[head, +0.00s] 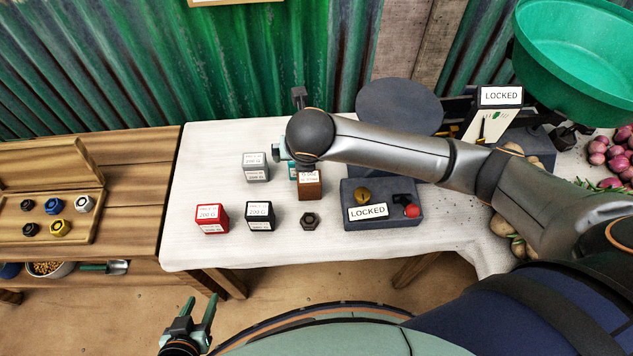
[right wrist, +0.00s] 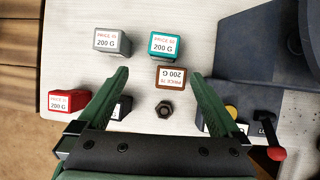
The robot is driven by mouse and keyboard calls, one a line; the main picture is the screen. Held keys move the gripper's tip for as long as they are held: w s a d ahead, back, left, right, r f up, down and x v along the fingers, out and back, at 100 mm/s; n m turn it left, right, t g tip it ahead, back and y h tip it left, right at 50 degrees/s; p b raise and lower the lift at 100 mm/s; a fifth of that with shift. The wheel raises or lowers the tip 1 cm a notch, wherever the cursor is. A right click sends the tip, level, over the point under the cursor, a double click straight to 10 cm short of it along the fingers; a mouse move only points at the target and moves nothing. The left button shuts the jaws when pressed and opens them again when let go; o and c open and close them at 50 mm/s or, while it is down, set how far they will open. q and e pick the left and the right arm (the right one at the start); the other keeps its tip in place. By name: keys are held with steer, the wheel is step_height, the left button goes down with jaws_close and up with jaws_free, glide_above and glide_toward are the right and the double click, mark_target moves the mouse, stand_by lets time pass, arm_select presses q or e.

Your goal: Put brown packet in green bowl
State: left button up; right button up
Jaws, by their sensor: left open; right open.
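The brown packet (head: 310,186) stands on the white-covered table, its top partly hidden by my right arm in the head view. In the right wrist view the brown packet (right wrist: 171,77) lies ahead, between the fingertip lines. My right gripper (right wrist: 158,76) is open and empty above the table; in the head view its fingers are mostly hidden behind the wrist. The green bowl (head: 575,62) is at the top right of the head view, raised above the table; its inside looks empty. My left gripper (head: 195,322) is open and empty, low in front of the wooden bench.
Near the brown packet stand a teal packet (right wrist: 165,45), a grey packet (head: 256,168), a red packet (head: 212,218), a black packet (head: 261,216) and a dark hex nut (head: 310,221). A dark LOCKED box (head: 385,222) with a red-knobbed lever stands right. Onions (head: 612,152) lie far right.

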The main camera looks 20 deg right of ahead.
mark_target(309, 179)
steer(key=shift+g+h, duration=0.3)
steer(key=shift+g, duration=0.4)
steer(key=f, duration=0.2)
steer(key=d+f, duration=0.1)
steer(key=f, duration=0.3)
steer(key=shift+s+d+f+b, duration=0.15)
steer(key=shift+d+f+b, duration=0.2)
steer(key=shift+b, duration=0.05)
steer(key=x, duration=0.6)
steer(key=shift+f+b, duration=0.25)
steer(key=shift+b, duration=0.15)
steer(key=shift+r, duration=0.1)
jaws_close()
